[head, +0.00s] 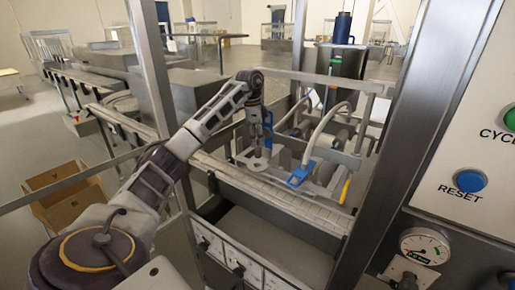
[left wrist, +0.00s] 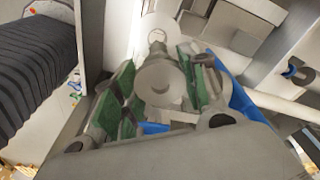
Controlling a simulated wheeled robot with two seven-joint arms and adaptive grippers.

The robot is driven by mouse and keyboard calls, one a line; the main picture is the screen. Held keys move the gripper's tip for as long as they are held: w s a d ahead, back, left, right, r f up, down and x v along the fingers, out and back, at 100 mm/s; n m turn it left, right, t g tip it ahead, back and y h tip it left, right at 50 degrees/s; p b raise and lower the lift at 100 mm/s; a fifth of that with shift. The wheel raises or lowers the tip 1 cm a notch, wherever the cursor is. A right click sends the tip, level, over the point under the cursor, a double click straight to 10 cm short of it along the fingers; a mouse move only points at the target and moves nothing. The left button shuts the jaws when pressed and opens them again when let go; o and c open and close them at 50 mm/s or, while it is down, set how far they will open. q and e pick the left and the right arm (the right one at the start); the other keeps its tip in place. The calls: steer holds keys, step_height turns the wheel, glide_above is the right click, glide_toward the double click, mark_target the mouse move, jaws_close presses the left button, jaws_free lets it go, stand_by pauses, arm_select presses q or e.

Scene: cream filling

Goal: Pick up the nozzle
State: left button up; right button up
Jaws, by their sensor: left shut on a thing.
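My left gripper (head: 262,138) reaches down from above into the machine frame, over the pale conveyor bed. In the left wrist view, its green-padded fingers (left wrist: 158,92) are shut on a pale grey, round, stepped part that looks like the nozzle (left wrist: 158,78). The nozzle sits between the two pads, with its narrow end pointing away from the wrist. In the head view the held part is small and mostly hidden by the fingers, so I cannot tell whether it still touches a support. My right gripper is not in view.
A blue fitting (head: 301,174) on a curved white hose (head: 322,128) stands just right of my left gripper. Metal posts (head: 150,65) frame the opening. A control panel (head: 465,165) with a blue RESET button is at the right. A cardboard box (head: 68,195) stands at the left.

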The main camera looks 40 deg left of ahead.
arm_select(q)
steer(key=shift+r+p, duration=0.5)
steer(key=shift+r, duration=3.35)
